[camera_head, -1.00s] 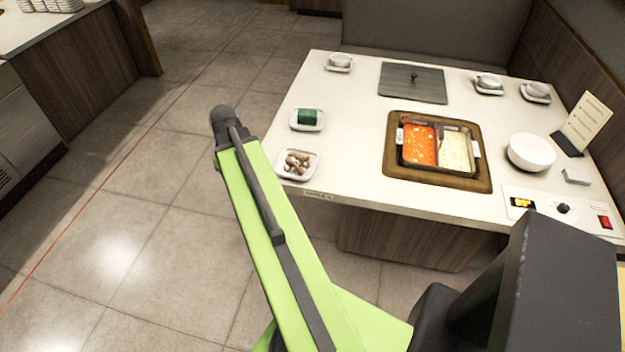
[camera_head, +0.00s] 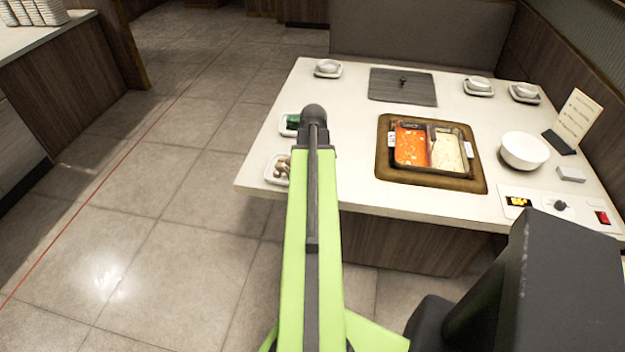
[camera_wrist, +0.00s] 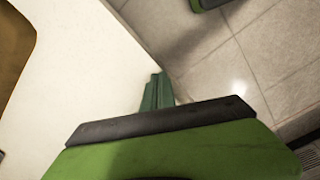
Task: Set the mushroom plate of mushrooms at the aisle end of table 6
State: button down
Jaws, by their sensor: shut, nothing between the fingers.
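The white plate of mushrooms (camera_head: 278,169) sits on the white table (camera_head: 352,150) at its left, aisle-side edge, near the front corner. My arm crosses in front of it and hides its right part. My gripper (camera_wrist: 158,92) shows in the wrist view as two green fingers close together, shut and empty, over the table's edge with floor beyond. The plate does not show in the wrist view. In the head view my gripper is hidden behind my arm.
A plate with a green item (camera_head: 290,124) stands just behind the mushrooms, partly hidden by my arm. A two-part pot (camera_head: 430,148) is sunk in the table's middle. A white bowl (camera_head: 524,151) and menu card (camera_head: 577,118) are at right. The tiled aisle (camera_head: 150,200) at left is clear.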

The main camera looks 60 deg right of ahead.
aim_at(287, 170)
jog(key=f+b, duration=0.1)
jog(key=w+f+b, duration=0.1)
jog(key=f, duration=0.1)
jog(key=w+f+b, duration=0.1)
jog(key=f+b, duration=0.1)
jog(key=shift+d+f, duration=0.15)
jog(key=shift+f, duration=0.05)
jog(key=shift+w+d+f, duration=0.1)
jog(key=shift+w+d, duration=0.05)
jog(key=shift+w, duration=0.4)
jog(key=shift+w+d+f, duration=0.1)
jog(key=shift+w, duration=0.4)
jog(key=shift+a+r, duration=0.1)
jog(key=shift+r, duration=0.05)
jog(key=shift+w+d, duration=0.2)
jog(key=shift+w, duration=0.55)
jog(key=shift+w+d, duration=0.15)
jog(key=shift+w, duration=0.55)
